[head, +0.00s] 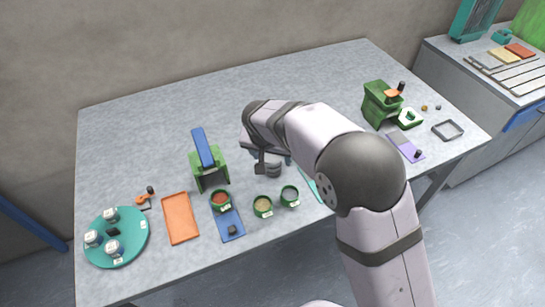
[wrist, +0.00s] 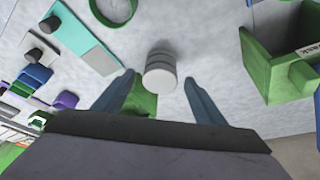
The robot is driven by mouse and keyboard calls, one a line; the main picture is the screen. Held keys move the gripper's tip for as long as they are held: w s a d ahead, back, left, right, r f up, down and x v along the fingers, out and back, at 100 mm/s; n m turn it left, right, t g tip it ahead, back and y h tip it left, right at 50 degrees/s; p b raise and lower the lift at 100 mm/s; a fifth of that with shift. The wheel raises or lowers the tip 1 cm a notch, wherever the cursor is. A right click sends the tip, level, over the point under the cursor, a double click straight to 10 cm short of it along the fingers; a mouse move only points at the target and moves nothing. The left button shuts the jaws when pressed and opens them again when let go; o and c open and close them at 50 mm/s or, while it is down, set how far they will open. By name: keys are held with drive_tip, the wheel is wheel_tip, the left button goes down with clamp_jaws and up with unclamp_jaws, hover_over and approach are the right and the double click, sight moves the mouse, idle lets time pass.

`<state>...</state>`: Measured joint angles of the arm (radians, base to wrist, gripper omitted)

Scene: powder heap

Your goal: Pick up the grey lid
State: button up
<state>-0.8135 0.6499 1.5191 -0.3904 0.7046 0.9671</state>
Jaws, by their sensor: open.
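A short grey round piece (wrist: 160,72) with a ridged side stands on the table between and just beyond my fingertips in the wrist view. It looks like the grey lid, and I cannot tell if it is one part or a stack. In the head view, a small grey round piece (head: 274,170) shows just below my gripper (head: 266,158), partly hidden by it. In the wrist view my gripper (wrist: 159,82) is open, with one blue-grey finger on each side of the piece. No contact is visible.
A green holder with a blue top (head: 209,165) stands close to the left of my gripper. Green bowls (head: 263,206) stand in front. An orange tray (head: 180,219) and a teal round tray with jars (head: 137,229) lie left.

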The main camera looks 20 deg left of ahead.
sight(272, 160)
drive_tip(key=c, duration=1.1)
drive_tip(key=shift+c, duration=0.2)
wheel_tip(272, 160, up, 10)
drive_tip(key=b, duration=0.2)
drive_tip(key=s+a+f+n+g+y+p, duration=0.1)
drive_tip(key=s+a+n+g+p, duration=0.2)
drive_tip(key=n, duration=0.9)
drive_tip(key=s+a+f+n+g+y+p, duration=0.1)
drive_tip(key=s+a+n+g+p, duration=0.3)
drive_tip(key=s+n+p, duration=0.4)
drive_tip(key=s+a+n+y, duration=0.1)
drive_tip(key=s+n, duration=0.3)
drive_tip(key=shift+f+p, duration=0.3)
drive_tip(key=shift+p, duration=0.1)
